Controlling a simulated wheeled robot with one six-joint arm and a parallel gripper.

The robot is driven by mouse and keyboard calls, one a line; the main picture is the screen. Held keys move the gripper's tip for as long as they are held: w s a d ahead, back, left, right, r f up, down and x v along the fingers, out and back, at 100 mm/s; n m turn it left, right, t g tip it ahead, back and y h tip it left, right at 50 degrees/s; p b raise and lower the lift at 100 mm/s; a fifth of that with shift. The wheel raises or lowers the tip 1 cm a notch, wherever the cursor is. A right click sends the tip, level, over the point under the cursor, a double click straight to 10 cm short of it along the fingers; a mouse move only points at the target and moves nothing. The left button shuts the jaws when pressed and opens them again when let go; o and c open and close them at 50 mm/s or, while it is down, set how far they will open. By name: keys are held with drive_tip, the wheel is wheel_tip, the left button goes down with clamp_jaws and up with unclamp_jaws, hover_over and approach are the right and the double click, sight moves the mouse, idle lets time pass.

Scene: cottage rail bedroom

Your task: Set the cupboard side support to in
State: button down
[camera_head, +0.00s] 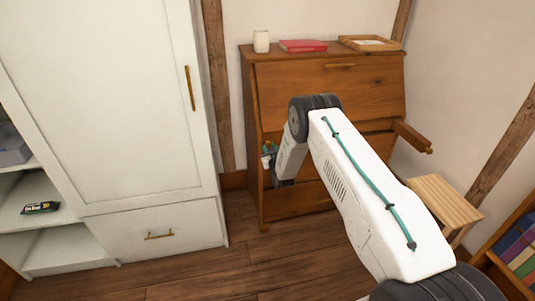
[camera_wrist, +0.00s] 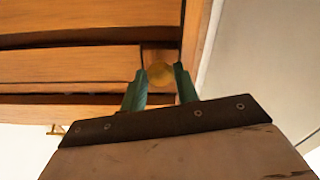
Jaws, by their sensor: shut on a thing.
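The wooden bureau (camera_head: 330,88) stands against the back wall, its sloping front closed. My gripper (camera_head: 268,152) is at the bureau's left front edge, the side toward the white cupboard (camera_head: 110,100). In the wrist view my gripper (camera_wrist: 160,82) has its green fingers on either side of a round brass knob (camera_wrist: 161,74), shut on it. The knob is at the end of the cupboard side support, in a narrow slot beside a drawer. The support's body is mostly hidden, so I cannot tell how far out it stands.
The other support (camera_head: 412,137) sticks out at the bureau's right. A wooden stool (camera_head: 445,197) stands to the right, beside a bookcase (camera_head: 515,245). A white cup (camera_head: 261,41), red book (camera_head: 303,45) and tray (camera_head: 369,43) are on top. Floor (camera_head: 250,260) is clear in front.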

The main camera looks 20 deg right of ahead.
drive_tip(key=shift+w+d+r, duration=0.1)
drive_tip(key=shift+w+d, duration=0.1)
drive_tip(key=shift+w, duration=0.15)
drive_tip(key=c, duration=1.1)
unclamp_jaws()
drive_tip(key=shift+w, duration=0.1)
drive_tip(key=shift+o, duration=0.2)
drive_tip(key=shift+a, duration=0.15)
drive_tip(key=shift+s, duration=0.35)
drive_tip(key=s, duration=0.7)
drive_tip(key=shift+a, duration=0.3)
